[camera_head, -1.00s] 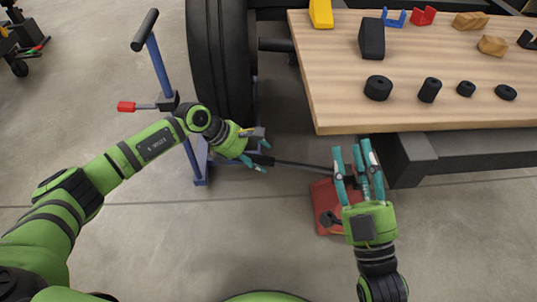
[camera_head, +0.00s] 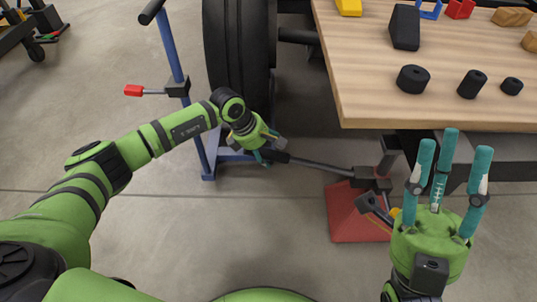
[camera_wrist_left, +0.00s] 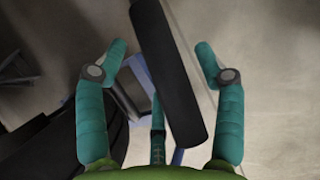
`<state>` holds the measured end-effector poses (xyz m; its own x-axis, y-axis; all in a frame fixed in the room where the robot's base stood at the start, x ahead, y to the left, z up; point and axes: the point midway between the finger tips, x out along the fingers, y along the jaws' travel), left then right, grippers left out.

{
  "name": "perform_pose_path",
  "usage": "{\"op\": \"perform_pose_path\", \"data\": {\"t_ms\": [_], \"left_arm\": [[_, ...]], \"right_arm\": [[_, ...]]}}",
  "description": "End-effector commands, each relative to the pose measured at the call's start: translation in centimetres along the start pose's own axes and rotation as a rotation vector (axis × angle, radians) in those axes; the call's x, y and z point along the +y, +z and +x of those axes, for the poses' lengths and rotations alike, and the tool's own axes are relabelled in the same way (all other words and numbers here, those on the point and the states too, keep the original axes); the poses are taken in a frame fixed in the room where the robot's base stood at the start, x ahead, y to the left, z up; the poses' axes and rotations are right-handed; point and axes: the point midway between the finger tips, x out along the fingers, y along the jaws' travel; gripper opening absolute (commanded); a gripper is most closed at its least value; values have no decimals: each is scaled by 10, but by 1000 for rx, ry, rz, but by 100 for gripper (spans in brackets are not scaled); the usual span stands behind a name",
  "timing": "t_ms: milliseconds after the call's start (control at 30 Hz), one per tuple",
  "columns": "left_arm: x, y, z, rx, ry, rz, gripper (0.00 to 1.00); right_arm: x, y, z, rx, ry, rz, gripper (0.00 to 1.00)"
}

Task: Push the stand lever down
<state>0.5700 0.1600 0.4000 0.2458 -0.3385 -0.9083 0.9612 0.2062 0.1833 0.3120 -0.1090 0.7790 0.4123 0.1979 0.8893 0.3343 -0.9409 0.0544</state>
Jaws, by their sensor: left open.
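A red-based stand (camera_head: 350,222) is on the floor below the table's front edge. Its long dark lever (camera_head: 322,165) runs left from the stand's top, ending in a black grip. My left gripper (camera_head: 268,148) is at that grip end. In the left wrist view, the black grip (camera_wrist_left: 172,75) lies between the spread teal fingers of my left gripper (camera_wrist_left: 165,75), with visible gaps on both sides. Contact with the palm cannot be told. My right gripper (camera_head: 448,165) has its fingers spread, empty, in front of the table and right of the stand.
A blue stand (camera_head: 171,45) with a red-tipped side lever (camera_head: 135,90) is at the left, beside a large black tyre (camera_head: 238,65). A wooden table (camera_head: 360,95) with several small blocks overhangs at the right. The floor at front left is clear.

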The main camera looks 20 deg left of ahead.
Motion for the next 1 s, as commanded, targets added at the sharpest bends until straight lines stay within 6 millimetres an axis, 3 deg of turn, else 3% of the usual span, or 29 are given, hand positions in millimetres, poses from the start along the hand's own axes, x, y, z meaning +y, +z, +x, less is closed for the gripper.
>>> {"op": "perform_pose_path", "data": {"t_ms": [100,400,433,600,1000], "left_arm": [[0,0,12,0,-1,0,69],[0,0,14,0,-1,-1,69],[0,0,14,0,-1,-1,65],[0,0,14,0,-1,0,0],[-3,-8,23,-27,2,-4,0]], "right_arm": [[2,-2,-4,31,7,0,40],[3,-4,-4,43,9,0,40],[3,-4,-4,43,9,0,40],[3,-3,-4,42,9,0,40],[9,-7,-14,108,25,-2,40]]}}
